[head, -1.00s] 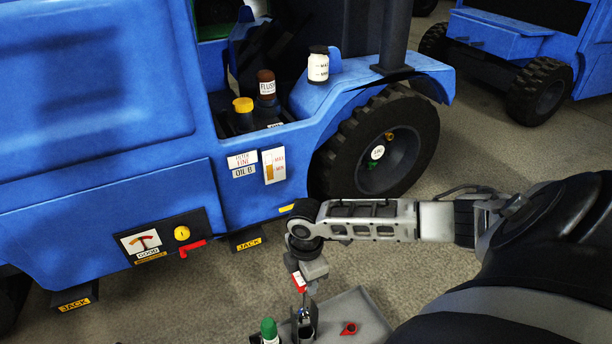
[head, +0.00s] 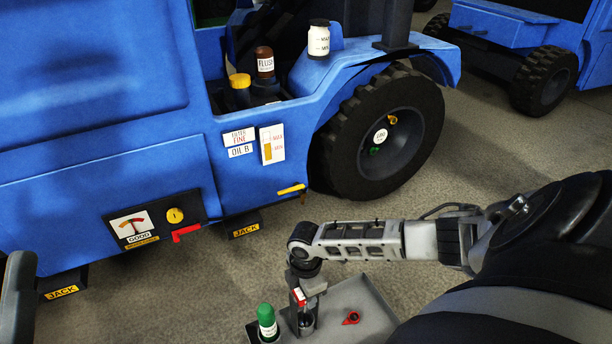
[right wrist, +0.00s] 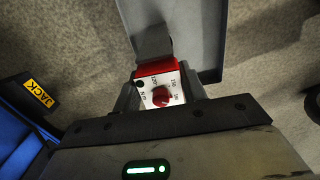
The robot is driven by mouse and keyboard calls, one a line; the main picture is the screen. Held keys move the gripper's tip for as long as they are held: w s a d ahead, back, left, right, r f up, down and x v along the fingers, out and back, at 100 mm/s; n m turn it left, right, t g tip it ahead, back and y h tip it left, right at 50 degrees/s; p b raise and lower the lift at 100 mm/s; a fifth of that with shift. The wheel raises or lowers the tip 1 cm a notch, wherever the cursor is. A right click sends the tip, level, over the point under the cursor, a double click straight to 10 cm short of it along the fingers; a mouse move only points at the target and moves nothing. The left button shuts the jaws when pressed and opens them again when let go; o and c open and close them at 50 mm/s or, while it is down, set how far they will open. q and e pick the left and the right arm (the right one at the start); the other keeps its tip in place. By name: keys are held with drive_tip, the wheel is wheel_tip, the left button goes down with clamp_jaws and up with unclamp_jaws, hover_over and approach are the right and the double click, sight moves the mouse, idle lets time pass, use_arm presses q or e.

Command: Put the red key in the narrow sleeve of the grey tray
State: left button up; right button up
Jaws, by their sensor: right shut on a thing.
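The red key, as far as I can tell, is the tool with a red body and a white dial face (right wrist: 160,92). It also shows in the head view (head: 299,297). My right gripper (head: 304,303) is shut on it, pointing down over the grey tray (head: 366,291). The key's lower end is at the mouth of a dark, narrow upright sleeve (head: 306,326) at the tray's left side. I cannot tell how deep it sits in the sleeve. My left gripper is out of view.
A green-capped bottle (head: 266,322) stands close left of the sleeve. A small red part (head: 351,318) lies on the tray to the right. A blue vehicle (head: 110,160) with a black wheel (head: 350,150) stands behind, with open floor between.

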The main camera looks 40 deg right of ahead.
drive_tip(key=o, duration=1.3)
drive_tip(key=shift+c, duration=0.2)
drive_tip(key=shift+r, duration=0.1)
drive_tip(key=shift+r+p, duration=0.35)
drive_tip(key=shift+r, duration=0.05)
wheel_tip(320, 180, up, 5)
drive_tip(key=p, duration=0.3)
drive_tip(key=shift+f, duration=0.1)
wheel_tip(320, 180, up, 6)
drive_tip(key=p, duration=0.3)
drive_tip(key=shift+f, duration=0.2)
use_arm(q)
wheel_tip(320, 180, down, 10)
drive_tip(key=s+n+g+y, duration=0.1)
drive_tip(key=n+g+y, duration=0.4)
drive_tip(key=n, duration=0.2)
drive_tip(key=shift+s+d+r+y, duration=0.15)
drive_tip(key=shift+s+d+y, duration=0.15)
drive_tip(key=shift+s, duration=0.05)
use_arm(e)
drive_tip(key=shift+r, duration=0.4)
